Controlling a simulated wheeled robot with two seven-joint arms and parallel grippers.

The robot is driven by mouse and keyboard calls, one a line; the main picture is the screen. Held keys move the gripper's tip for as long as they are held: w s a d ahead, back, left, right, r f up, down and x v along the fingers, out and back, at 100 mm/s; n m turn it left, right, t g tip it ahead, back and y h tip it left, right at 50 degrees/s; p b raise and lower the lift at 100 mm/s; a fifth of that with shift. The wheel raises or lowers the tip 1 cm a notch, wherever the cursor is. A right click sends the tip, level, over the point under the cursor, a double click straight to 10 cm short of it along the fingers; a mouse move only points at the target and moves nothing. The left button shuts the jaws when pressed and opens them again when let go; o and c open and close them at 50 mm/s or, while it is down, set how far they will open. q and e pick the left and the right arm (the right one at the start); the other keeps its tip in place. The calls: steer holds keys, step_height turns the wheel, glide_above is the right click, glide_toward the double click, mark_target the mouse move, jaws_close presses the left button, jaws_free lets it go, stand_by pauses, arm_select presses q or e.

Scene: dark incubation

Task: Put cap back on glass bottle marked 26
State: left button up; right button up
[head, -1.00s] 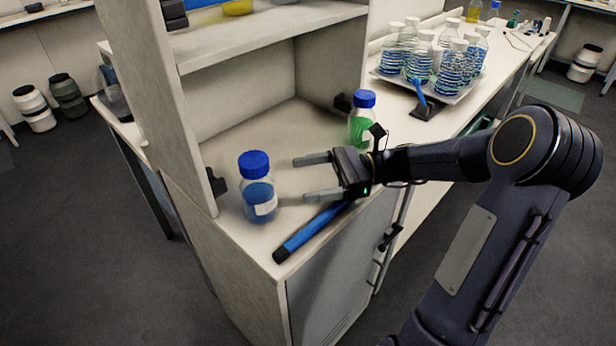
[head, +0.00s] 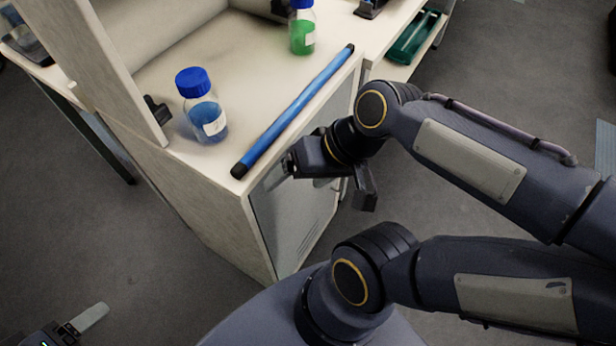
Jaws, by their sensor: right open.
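A glass bottle with blue liquid (head: 207,120) stands upright near the bench corner, with a blue cap (head: 192,82) on its top. A second glass bottle with green liquid (head: 302,33) stands farther back, also with a blue cap (head: 301,3) on its top, cut by the frame edge. Both have white labels; I cannot read any number. My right gripper (head: 318,188) is open and empty, by the bench's front side, right of the blue bottle and apart from it. My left gripper (head: 84,324) shows only partly at the bottom left, with one finger visible.
A blue rod with black ends (head: 295,108) lies along the bench's front edge, between the bottles and my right gripper. An upright shelf panel (head: 118,75) stands left of the blue bottle. A green tray (head: 415,38) is at the upper right. Bare benchtop (head: 235,60) lies between the bottles.

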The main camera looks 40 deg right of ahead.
steer(key=shift+s+d+f+n+t+h, duration=0.2)
steer(key=shift+n+t+h, duration=0.1)
steer(key=shift+n, duration=0.25)
steer(key=shift+s+d+f+n+t+h, duration=0.1)
steer(key=shift+s+d+n+t+h, duration=0.15)
steer(key=shift+n, duration=0.3)
